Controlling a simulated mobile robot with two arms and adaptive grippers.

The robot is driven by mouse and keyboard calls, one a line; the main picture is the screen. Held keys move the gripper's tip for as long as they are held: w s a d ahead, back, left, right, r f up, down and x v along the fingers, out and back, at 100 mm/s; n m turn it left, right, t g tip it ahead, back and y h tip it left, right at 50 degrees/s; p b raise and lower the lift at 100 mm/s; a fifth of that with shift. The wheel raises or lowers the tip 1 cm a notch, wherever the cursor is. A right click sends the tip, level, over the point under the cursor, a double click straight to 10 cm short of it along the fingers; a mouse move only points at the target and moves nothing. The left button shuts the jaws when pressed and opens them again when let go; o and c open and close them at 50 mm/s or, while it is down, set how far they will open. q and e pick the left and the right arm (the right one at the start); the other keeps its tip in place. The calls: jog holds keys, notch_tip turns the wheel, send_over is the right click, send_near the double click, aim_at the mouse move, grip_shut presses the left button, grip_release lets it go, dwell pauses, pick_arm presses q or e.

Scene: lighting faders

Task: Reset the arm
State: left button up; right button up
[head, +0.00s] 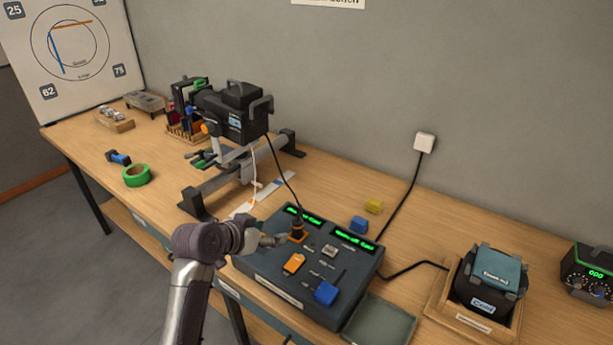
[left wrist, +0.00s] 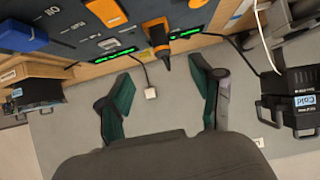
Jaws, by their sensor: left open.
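My left arm (head: 195,270) reaches in from the bottom of the head view. Its gripper (head: 268,240) is over the left side of the dark control console (head: 262,262), close to an upright orange-and-black piece (head: 298,232). In the left wrist view the two green-padded fingers of my left gripper (left wrist: 161,75) are apart with nothing between them. The orange-and-black piece (left wrist: 157,35) shows beyond the fingertips, apart from them. An orange cap (head: 293,263) and a blue cap (head: 326,292) sit on the console. My right gripper is not in view.
A black stage light (head: 232,110) on a rail stands behind and left, with a cable running to the console. A boxed lamp marked "Cold" (head: 493,275) is at right. Blue (head: 358,223) and yellow (head: 374,206) blocks lie behind the console. Green tape (head: 137,175) lies at left.

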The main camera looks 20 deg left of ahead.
pick_arm(q)
jog(key=s+d+f+n+g+y, duration=0.15)
jog(key=s+f, duration=0.25)
jog(key=s, duration=0.7)
jog(key=s+d+f+g+y, duration=0.1)
jog(key=s+f+g, duration=0.25)
jog(key=s, duration=0.75)
jog(key=s+d+f+n+g+y, duration=0.15)
jog(key=s+f, duration=0.25)
jog(key=s, duration=0.6)
notch_tip(320, 180, down, 26)
jog(key=m+g+b, duration=0.1)
jog(key=g+b, duration=0.1)
jog(key=s+a+f, duration=0.2)
jog(key=s+f, duration=0.7)
jog(key=f, duration=0.1)
jog(key=s+a+f+b, duration=0.1)
jog(key=s+f, duration=0.8)
jog(key=f, duration=0.1)
jog(key=shift+a+g, duration=0.35)
jog(key=shift+g, duration=0.1)
jog(key=shift+w, duration=0.1)
jog(key=shift+c, duration=0.2)
